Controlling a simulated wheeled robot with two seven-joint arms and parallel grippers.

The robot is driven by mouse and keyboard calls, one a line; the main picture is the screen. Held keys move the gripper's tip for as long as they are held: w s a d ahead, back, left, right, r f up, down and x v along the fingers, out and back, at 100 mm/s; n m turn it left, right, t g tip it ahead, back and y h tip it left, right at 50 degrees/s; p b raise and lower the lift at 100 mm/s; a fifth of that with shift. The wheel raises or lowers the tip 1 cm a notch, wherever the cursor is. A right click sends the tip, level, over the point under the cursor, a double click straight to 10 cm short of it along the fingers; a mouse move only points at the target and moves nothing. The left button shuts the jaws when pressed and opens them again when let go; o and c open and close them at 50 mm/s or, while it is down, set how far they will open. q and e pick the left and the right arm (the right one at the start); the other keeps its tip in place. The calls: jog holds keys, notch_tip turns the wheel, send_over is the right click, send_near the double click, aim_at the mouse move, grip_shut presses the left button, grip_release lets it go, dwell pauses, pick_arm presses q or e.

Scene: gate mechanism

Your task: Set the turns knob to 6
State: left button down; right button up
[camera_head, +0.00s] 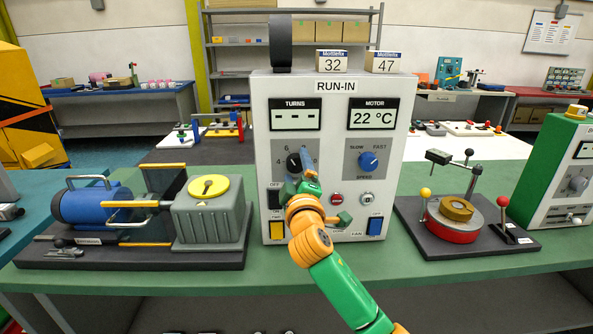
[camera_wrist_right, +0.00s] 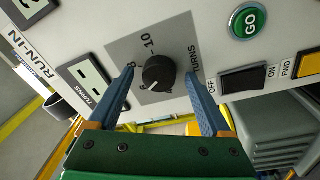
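The black turns knob (camera_head: 293,163) sits on a grey dial plate at the left of the white RUN-IN panel (camera_head: 333,130). In the right wrist view the knob (camera_wrist_right: 158,72) shows face on, with a white mark toward the lower left, near the 6; I cannot tell the exact setting. The turns display (camera_head: 295,116) shows dashes. My right gripper (camera_head: 305,178) is at the dial. In the wrist view its blue fingers (camera_wrist_right: 160,76) are open, one on each side of the knob, with gaps showing. My left gripper is not in view.
A blue speed knob (camera_head: 368,161) is to the right. A black off/on switch (camera_head: 274,198), a yellow button (camera_head: 277,230) and a green GO button (camera_wrist_right: 245,21) are close to the gripper. A motor rig (camera_head: 150,215) stands left, a red turntable (camera_head: 453,221) right.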

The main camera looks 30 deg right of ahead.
jog(key=b+v, duration=0.1)
jog(key=v, duration=0.6)
jog(key=shift+b, duration=0.3)
